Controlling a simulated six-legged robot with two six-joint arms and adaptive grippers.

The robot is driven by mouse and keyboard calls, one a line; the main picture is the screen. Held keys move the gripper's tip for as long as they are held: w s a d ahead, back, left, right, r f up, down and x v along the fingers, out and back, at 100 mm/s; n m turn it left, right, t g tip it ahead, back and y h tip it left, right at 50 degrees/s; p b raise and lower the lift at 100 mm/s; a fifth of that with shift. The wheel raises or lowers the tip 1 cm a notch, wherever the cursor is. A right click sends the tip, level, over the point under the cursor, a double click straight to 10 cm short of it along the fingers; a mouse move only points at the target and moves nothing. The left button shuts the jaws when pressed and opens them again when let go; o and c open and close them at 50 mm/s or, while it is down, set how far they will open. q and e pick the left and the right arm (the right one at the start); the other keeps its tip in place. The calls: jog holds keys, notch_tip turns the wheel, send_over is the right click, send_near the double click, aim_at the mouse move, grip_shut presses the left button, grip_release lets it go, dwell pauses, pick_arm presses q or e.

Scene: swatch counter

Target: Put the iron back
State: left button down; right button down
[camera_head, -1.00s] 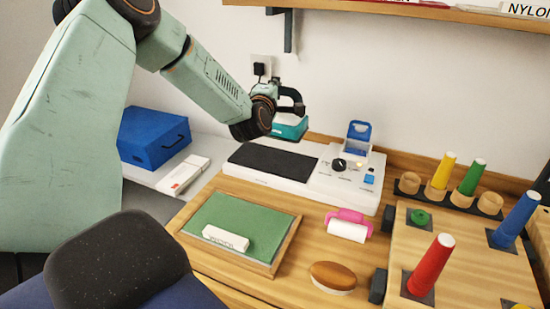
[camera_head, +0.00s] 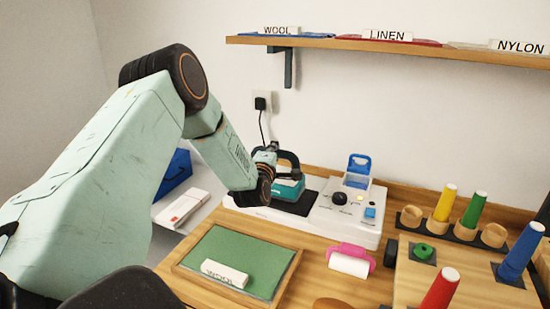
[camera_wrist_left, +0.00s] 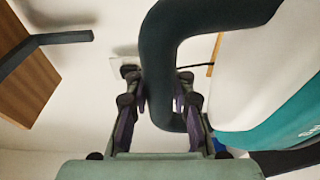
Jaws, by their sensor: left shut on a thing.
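The iron (camera_head: 288,188) has a teal and white body and a dark looped handle. It is over the black pad (camera_head: 293,207) on the left part of the white station (camera_head: 325,222); I cannot tell whether it touches the pad. My left gripper (camera_head: 275,160) is shut on the iron's handle from the left side. In the left wrist view, the fingers (camera_wrist_left: 160,105) are on either side of the dark handle (camera_wrist_left: 160,60), with the teal body (camera_wrist_left: 270,125) at right. My right gripper is out of view.
The green mat (camera_head: 240,250) in a wooden tray bears a WOOL block (camera_head: 225,274). A pink-handled roller (camera_head: 350,261) lies right of it. Coloured cones, including a yellow one (camera_head: 446,203), stand at right. A shelf (camera_head: 350,45) hangs above. A blue box (camera_head: 175,172) is partly behind my arm.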

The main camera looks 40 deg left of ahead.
pick_arm(q)
jog(key=shift+w+a+f, duration=0.25)
jog(key=shift+w+f, duration=0.05)
jog(key=shift+f, duration=0.35)
jog(key=shift+w+f, duration=0.1)
jog(key=shift+f, duration=0.25)
jog(key=shift+d+r, duration=0.1)
jog(key=shift+d, duration=0.2)
jog(key=shift+s+d+r, duration=0.3)
jog(key=shift+d+r, duration=0.15)
jog(key=shift+a+f, duration=0.35)
jog(key=shift+a, duration=0.05)
jog(key=c, duration=1.6)
grip_release()
jog(key=shift+a+f, duration=0.2)
jog(key=shift+f, duration=0.1)
jog(key=shift+c, duration=0.2)
jog(key=shift+o, duration=0.8)
jog(key=shift+w, duration=0.1)
jog(key=o, duration=0.3)
jog(key=shift+d+r, duration=0.35)
jog(key=shift+d, duration=0.15)
jog(key=shift+o, duration=0.2)
jog(key=shift+a+f, duration=0.2)
jog(key=shift+a, duration=0.2)
jog(key=v, duration=1.2)
jog(key=shift+p, duration=0.3)
jog(key=shift+d, duration=0.15)
